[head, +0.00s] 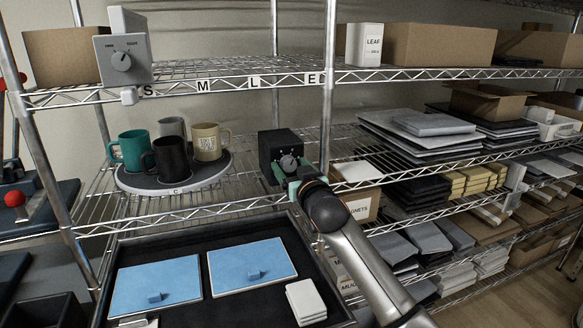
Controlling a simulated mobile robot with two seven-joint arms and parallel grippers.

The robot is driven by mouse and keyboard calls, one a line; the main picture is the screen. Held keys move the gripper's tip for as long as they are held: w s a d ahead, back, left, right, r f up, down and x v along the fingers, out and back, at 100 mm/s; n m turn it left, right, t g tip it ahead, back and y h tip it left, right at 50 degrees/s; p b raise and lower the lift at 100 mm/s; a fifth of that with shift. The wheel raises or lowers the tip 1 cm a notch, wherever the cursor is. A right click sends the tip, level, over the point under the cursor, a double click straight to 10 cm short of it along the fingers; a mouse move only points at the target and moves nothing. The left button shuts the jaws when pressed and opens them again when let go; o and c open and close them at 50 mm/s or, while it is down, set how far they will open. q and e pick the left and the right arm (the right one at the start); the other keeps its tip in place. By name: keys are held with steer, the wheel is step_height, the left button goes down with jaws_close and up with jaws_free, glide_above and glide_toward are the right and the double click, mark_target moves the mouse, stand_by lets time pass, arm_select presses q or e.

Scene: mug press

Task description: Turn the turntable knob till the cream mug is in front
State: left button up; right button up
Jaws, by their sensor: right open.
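A round turntable (205,180) sits on the middle wire shelf at the left. It carries a cream mug (207,143) at the right, a black mug (166,160) at the front, a teal mug (130,150) at the left and a grey mug (172,127) at the back, partly hidden. A black box right of the turntable carries a round knob (289,162) on its front face. My right gripper (291,177), with green fingers, is open just in front of and below the knob; I cannot tell whether it touches it. My left gripper is not in view.
A grey box with a dial (122,60) stands on the upper shelf at the left. Below the turntable, a dark tray holds two blue panels (155,285) and white pads (306,300). Cardboard boxes (440,45) and stacked packs fill the right shelves.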

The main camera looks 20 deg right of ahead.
steer(key=shift+c, duration=0.3)
steer(key=c, duration=0.6)
jaws_close()
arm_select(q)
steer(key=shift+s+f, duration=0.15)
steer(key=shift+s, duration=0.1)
